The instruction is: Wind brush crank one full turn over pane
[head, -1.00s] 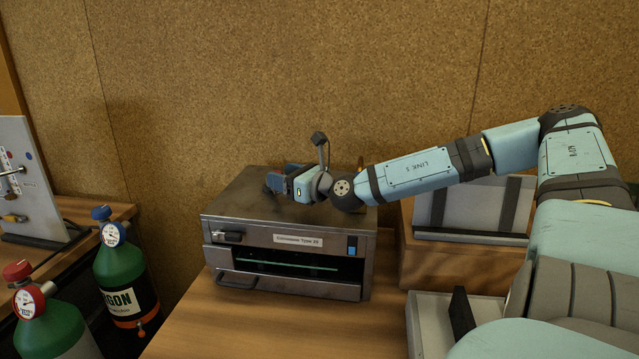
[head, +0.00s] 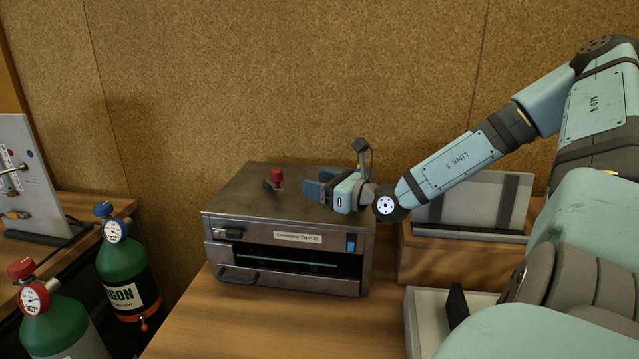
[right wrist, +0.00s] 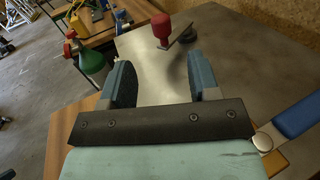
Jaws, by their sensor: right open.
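The brush crank has a red knob (head: 277,176) on a short arm on top of the grey metal machine (head: 225,208). In the right wrist view the red knob (right wrist: 161,28) stands upright, with its crank arm running right to a dark pivot. A thin greenish edge, apparently the pane (head: 290,264), shows inside the machine's front slot. My right gripper (head: 312,189) is open and empty above the machine top, right of the knob and apart from it. In the right wrist view its blue fingers (right wrist: 160,62) point toward the knob. My left gripper is out of view.
A blue handle (right wrist: 298,118) shows at the right in the wrist view. Gas bottles (head: 125,262) stand left of the wooden bench (head: 215,325). A framed panel (head: 470,200) stands on a wooden box to the right. A corkboard wall (head: 280,80) closes the back.

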